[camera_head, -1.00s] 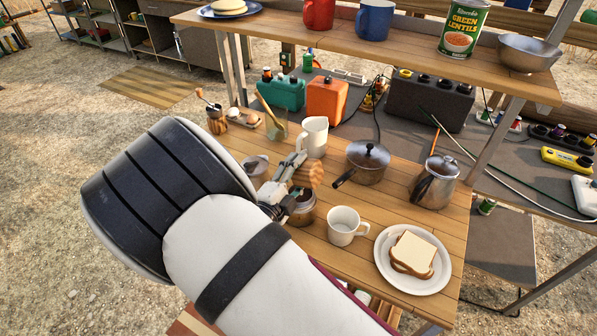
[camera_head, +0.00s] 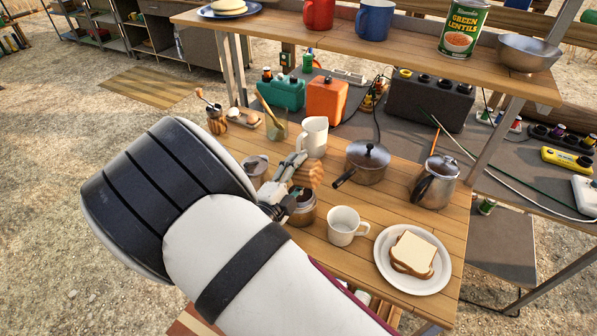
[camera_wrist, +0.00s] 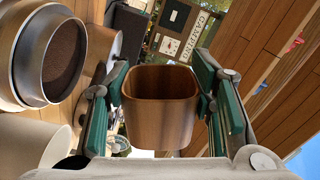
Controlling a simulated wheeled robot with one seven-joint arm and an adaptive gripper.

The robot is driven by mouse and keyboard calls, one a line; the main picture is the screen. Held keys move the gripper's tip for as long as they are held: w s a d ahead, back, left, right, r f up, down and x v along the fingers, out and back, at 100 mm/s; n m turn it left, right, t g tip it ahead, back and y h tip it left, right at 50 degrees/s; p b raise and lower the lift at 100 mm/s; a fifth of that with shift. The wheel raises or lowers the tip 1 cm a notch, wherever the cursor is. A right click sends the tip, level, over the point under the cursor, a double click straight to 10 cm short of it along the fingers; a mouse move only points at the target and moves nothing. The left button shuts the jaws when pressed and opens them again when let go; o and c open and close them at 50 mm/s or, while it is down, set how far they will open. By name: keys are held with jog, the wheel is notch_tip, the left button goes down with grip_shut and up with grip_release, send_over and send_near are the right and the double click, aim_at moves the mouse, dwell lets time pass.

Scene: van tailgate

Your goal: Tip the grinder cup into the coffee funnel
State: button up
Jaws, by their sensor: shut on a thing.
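My gripper (camera_head: 296,178) is shut on the grinder cup (camera_head: 314,175), a small wooden cup with striped sides. In the wrist view the cup (camera_wrist: 160,115) sits between the two green-padded fingers, and its open mouth and bare-looking wooden inside show; its bottom is hidden. The coffee funnel (camera_wrist: 62,58) is at the left of the wrist view, a round metal rim filled with brown grounds, apart from the cup. In the head view it sits in the metal pot base (camera_head: 303,213), just below my gripper and partly hidden by it.
A white mug (camera_head: 342,226) stands close to the pot base. A white jug (camera_head: 313,137), a lidded saucepan (camera_head: 368,162), a steel kettle (camera_head: 436,182) and a metal vessel (camera_head: 255,168) stand around. A plate (camera_head: 383,270) with bread is at the front right. A shelf (camera_head: 420,72) overhangs behind.

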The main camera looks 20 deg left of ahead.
aim_at(309, 164)
jog(key=p, duration=0.2)
jog(key=shift+s+r+p, duration=0.15)
jog(key=shift+s+p, duration=0.05)
jog(key=shift+p, duration=0.2)
jog(key=m, duration=0.2)
jog(key=shift+w+d+m, duration=0.15)
jog(key=shift+d+m, duration=0.15)
jog(key=shift+m, duration=0.1)
jog(key=m, duration=0.3)
jog(key=d+m, duration=0.1)
jog(key=shift+r+m, duration=0.3)
jog(key=m, duration=0.2)
jog(key=shift+d+r+m, duration=0.2)
jog(key=shift+r+m, duration=0.1)
jog(key=shift+r, duration=0.05)
jog(key=m, duration=0.2)
jog(key=r+m, duration=0.1)
jog(key=shift+d+m, duration=0.3)
jog(key=m, duration=0.2)
jog(key=shift+r+m+b, duration=0.3)
jog(key=shift+r, duration=0.1)
jog(key=m, duration=0.1)
jog(key=r+m, duration=0.1)
jog(key=m, duration=0.1)
jog(key=r+m+b, duration=0.1)
jog(key=m, duration=0.1)
jog(key=shift+d, duration=0.15)
